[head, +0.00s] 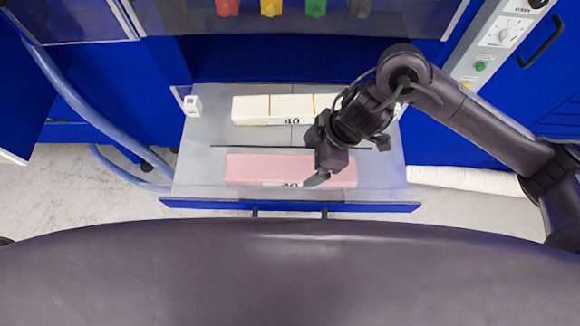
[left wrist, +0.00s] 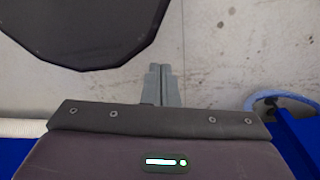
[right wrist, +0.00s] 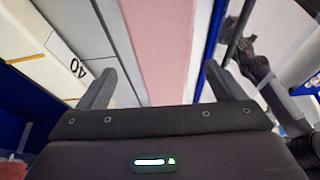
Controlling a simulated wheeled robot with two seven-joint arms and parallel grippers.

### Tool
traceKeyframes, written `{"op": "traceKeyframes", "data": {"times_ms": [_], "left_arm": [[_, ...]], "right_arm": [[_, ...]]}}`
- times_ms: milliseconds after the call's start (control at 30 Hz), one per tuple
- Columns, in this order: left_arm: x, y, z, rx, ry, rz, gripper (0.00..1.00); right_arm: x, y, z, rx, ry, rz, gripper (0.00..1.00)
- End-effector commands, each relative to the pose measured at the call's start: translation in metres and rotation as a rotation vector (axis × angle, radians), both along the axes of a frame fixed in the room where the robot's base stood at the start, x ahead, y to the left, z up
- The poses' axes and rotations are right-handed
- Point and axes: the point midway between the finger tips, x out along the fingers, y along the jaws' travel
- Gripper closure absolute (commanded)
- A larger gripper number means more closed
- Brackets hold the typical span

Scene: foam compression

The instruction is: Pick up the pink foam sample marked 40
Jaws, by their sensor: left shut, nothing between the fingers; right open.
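The pink foam sample (head: 250,168) is a long block lying in the open drawer, on the side nearest me, with a label on its front partly hidden by my right gripper. My right gripper (head: 318,178) is over its right half, pointing down. In the right wrist view the open right gripper (right wrist: 160,72) has the pink foam (right wrist: 158,35) in the gap between its fingers, apparently beyond the fingertips; I cannot tell the height left. My left gripper (left wrist: 160,70) is shut and empty above the floor, outside the head view.
A white foam block (head: 250,108) marked 40 lies behind the pink one, past a thin dark divider (head: 240,147). The drawer's blue front edge (head: 370,207) is close to the pink foam. A small white box (head: 192,105) stands at the drawer's left. Control knobs (head: 505,33) are at the right.

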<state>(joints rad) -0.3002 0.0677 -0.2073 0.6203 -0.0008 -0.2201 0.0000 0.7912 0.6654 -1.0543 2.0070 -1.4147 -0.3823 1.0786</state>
Motion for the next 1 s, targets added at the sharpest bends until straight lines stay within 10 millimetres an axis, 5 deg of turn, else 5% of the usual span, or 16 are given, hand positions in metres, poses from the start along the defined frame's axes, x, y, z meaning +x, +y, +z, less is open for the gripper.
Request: {"op": "traceKeyframes", "data": {"times_ms": [433, 733, 1000], "left_arm": [[0.0, 0.015, 0.015, 0.018, -0.001, 0.006, 1.0], [0.0, 0.014, 0.015, 0.018, -0.001, 0.006, 1.0], [0.0, 0.013, 0.015, 0.016, 0.0, 0.004, 1.0]], "right_arm": [[-0.004, 0.023, -0.046, 0.0, 0.003, 0.0, 0.11], [-0.003, 0.025, -0.052, 0.001, 0.001, 0.0, 0.11], [-0.003, 0.025, -0.051, 0.001, 0.0, 0.0, 0.45]]}}
